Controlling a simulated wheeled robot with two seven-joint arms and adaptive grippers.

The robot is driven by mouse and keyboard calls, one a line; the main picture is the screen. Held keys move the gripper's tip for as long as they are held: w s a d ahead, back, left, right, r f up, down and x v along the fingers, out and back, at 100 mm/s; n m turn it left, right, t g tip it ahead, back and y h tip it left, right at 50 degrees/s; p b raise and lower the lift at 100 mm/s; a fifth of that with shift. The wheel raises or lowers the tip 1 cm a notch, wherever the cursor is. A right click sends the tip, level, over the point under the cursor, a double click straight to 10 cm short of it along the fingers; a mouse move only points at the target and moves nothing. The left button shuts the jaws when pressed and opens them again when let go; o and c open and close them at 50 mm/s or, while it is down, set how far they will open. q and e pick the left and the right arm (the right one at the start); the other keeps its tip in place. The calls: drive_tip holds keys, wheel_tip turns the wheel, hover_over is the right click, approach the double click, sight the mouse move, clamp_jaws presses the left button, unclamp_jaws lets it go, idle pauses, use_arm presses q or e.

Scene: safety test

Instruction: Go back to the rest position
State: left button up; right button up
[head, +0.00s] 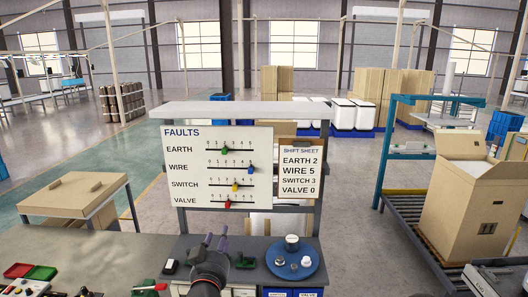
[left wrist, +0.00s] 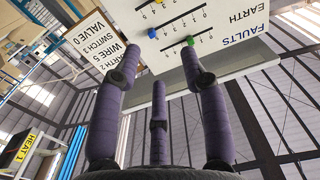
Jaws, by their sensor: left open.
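My left gripper (head: 215,242) is over the workbench, below the faults board, with its fingers spread and nothing between them. In the left wrist view its purple fingers (left wrist: 160,70) point up toward the board and stand apart. The white faults board (head: 188,160) has four sliders: a green earth knob (head: 223,150), a blue wire knob (head: 250,168), a yellow switch knob (head: 235,187) and a red valve knob (head: 227,204). The shift sheet (head: 299,172) beside it reads earth 2, wire 5, switch 3, valve 0. My right gripper is out of view.
The workbench (head: 130,252) holds a blue round tray (head: 309,266) with knobs, a green part (head: 245,262), and red (head: 18,270) and green (head: 42,273) trays. A cardboard box (head: 465,205) stands on a conveyor at right. Another carton (head: 75,194) is at left.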

use_arm(q)
drive_tip(key=s+f+g+h+b, duration=0.1)
drive_tip(key=s+f+g+b, duration=0.2)
drive_tip(key=f, duration=1.2)
drive_tip(key=s+f+g+b, duration=0.1)
drive_tip(key=f+g+b, duration=0.3)
drive_tip(key=f, duration=1.1)
drive_tip(key=s+f+g+h+b, duration=0.15)
drive_tip(key=f+b, duration=0.35)
drive_tip(key=f, duration=1)
drive_tip(key=s+d+f+n+g+b, duration=0.1)
drive_tip(key=s+f+g+b, duration=0.3)
drive_tip(key=s+f, duration=0.8)
drive_tip(key=s+d+f+n+g+b, duration=0.1)
drive_tip(key=s+f+g+b, duration=0.4)
drive_tip(key=s+f, duration=0.8)
wheel_tip(320, 180, down, 6)
drive_tip(key=shift+r+n+h+b, duration=0.2)
drive_tip(key=shift+n+h+b, duration=0.25)
drive_tip(key=shift+b, duration=0.1)
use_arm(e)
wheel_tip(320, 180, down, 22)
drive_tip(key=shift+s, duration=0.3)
